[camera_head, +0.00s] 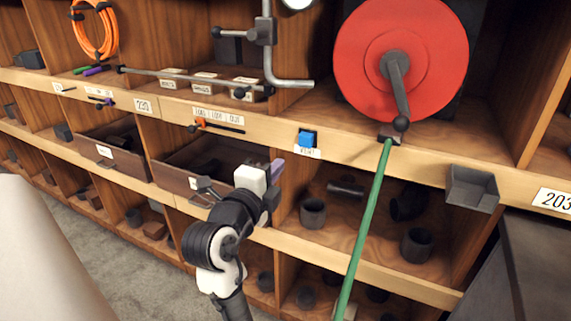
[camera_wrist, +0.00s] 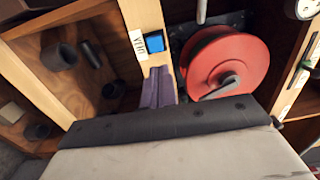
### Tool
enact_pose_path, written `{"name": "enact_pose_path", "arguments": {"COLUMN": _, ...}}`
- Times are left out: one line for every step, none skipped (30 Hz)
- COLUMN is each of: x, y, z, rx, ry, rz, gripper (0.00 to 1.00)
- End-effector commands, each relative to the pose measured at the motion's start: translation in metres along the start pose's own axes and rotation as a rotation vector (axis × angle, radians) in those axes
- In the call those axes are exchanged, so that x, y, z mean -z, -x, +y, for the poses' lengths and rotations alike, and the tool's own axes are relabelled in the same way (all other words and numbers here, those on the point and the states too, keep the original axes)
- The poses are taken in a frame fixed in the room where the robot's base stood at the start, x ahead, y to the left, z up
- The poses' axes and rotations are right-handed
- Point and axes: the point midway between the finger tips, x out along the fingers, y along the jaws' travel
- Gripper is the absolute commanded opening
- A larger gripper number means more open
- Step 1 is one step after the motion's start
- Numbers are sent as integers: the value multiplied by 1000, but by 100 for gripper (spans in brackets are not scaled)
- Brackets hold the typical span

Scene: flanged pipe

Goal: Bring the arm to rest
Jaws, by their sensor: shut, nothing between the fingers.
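My arm with its black and white links reaches up from the bottom of the head view. My gripper (camera_head: 277,168) has purple fingers and is in front of the shelf edge, below and left of the blue block. In the wrist view the purple fingers of my gripper (camera_wrist: 158,86) are together, with nothing between them. They point toward the shelf edge near the blue block (camera_wrist: 152,43). I cannot tell how far they are from the shelf.
A red reel (camera_head: 380,40) with a dark crank stands on the upper shelf. A green hose (camera_head: 363,230) hangs below it. An open drawer (camera_head: 170,178) juts out left of my gripper. A grey bin (camera_head: 472,190) is fixed at the right. Open floor lies lower left.

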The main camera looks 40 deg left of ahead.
Motion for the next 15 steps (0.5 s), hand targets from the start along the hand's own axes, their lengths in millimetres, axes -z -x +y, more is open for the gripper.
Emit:
{"name": "enact_pose_path", "arguments": {"x": 0, "y": 5, "z": 1, "rx": 1, "ry": 0, "rz": -1, "gripper": 0}}
{"name": "enact_pose_path", "arguments": {"x": 0, "y": 7, "z": 0, "rx": 1, "ry": 0, "rz": -1, "gripper": 0}}
{"name": "enact_pose_path", "arguments": {"x": 0, "y": 10, "z": 0, "rx": 0, "ry": 0, "rz": -1, "gripper": 0}}
{"name": "enact_pose_path", "arguments": {"x": 0, "y": 11, "z": 0, "rx": 0, "ry": 0, "rz": -1, "gripper": 0}}
{"name": "enact_pose_path", "arguments": {"x": 0, "y": 12, "z": 0, "rx": 0, "ry": 0, "rz": -1, "gripper": 0}}
{"name": "enact_pose_path", "arguments": {"x": 0, "y": 13, "z": 0, "rx": 0, "ry": 1, "rz": 0, "gripper": 0}}
{"name": "enact_pose_path", "arguments": {"x": 0, "y": 13, "z": 0, "rx": 0, "ry": 1, "rz": 0, "gripper": 0}}
{"name": "enact_pose_path", "arguments": {"x": 0, "y": 13, "z": 0, "rx": 0, "ry": 1, "rz": 0, "gripper": 0}}
{"name": "enact_pose_path", "arguments": {"x": 0, "y": 13, "z": 0, "rx": 0, "ry": 1, "rz": 0, "gripper": 0}}
{"name": "enact_pose_path", "arguments": {"x": 0, "y": 13, "z": 0, "rx": 0, "ry": 1, "rz": 0, "gripper": 0}}
{"name": "enact_pose_path", "arguments": {"x": 0, "y": 13, "z": 0, "rx": 0, "ry": 1, "rz": 0, "gripper": 0}}
{"name": "enact_pose_path", "arguments": {"x": 0, "y": 13, "z": 0, "rx": 0, "ry": 1, "rz": 0, "gripper": 0}}
{"name": "enact_pose_path", "arguments": {"x": 0, "y": 13, "z": 0, "rx": 0, "ry": 1, "rz": 0, "gripper": 0}}
{"name": "enact_pose_path", "arguments": {"x": 0, "y": 13, "z": 0, "rx": 0, "ry": 1, "rz": 0, "gripper": 0}}
{"name": "enact_pose_path", "arguments": {"x": 0, "y": 13, "z": 0, "rx": 0, "ry": 1, "rz": 0, "gripper": 0}}
